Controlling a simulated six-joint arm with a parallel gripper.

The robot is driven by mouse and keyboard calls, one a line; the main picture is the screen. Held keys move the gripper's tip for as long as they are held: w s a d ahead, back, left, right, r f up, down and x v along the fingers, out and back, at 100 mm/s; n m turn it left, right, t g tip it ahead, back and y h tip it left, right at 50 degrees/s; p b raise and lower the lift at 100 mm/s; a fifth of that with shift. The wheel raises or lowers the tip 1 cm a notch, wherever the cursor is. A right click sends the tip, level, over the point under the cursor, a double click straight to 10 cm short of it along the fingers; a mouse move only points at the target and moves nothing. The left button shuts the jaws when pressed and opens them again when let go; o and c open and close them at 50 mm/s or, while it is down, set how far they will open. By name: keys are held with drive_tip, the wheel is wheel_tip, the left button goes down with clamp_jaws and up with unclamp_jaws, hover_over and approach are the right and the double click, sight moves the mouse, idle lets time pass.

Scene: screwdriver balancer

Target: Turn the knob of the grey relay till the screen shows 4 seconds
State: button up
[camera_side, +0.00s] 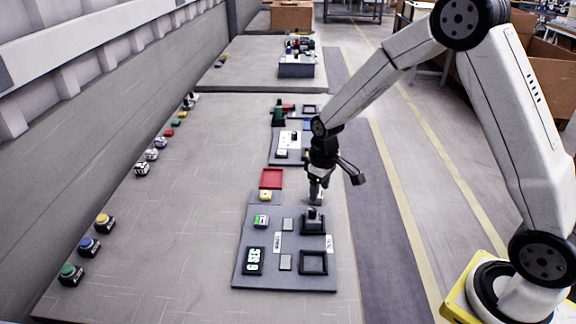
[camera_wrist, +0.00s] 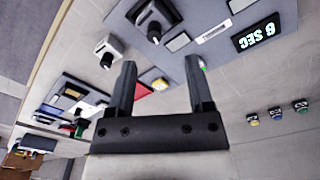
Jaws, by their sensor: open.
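A relay (camera_wrist: 158,14) with a black knob sits in a dark square socket on the grey panel; it also shows in the side view (camera_side: 313,224). A second, light grey relay (camera_wrist: 104,47) with a black knob stands on the table just off the panel. In the side view my gripper (camera_side: 316,198) points down beside the panel's far edge and partly hides that spot. In the wrist view my gripper (camera_wrist: 160,75) is open and empty, with both relays beyond its fingers. The screen (camera_wrist: 256,35) appears to read 6 SEC, though the digit is blurred.
The panel (camera_side: 247,225) also carries an empty socket (camera_side: 313,262) and a green button (camera_side: 261,221). A yellow button (camera_side: 265,196) and red tray (camera_side: 271,178) stand behind it. Several coloured buttons line the left edge. The table's left middle is clear.

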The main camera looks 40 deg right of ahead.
sight(313, 209)
drive_tip(key=shift+w+d+f, duration=0.2)
drive_tip(key=shift+w+f, duration=0.4)
drive_tip(key=shift+w, duration=0.05)
drive_tip(key=shift+w+d+f, duration=0.15)
drive_tip(key=shift+w+f, duration=0.4)
drive_tip(key=shift+w, duration=0.05)
drive_tip(key=shift+f, duration=0.1)
drive_tip(key=shift+f, duration=3.8)
drive_tip(key=shift+c, duration=0.2)
clamp_jaws()
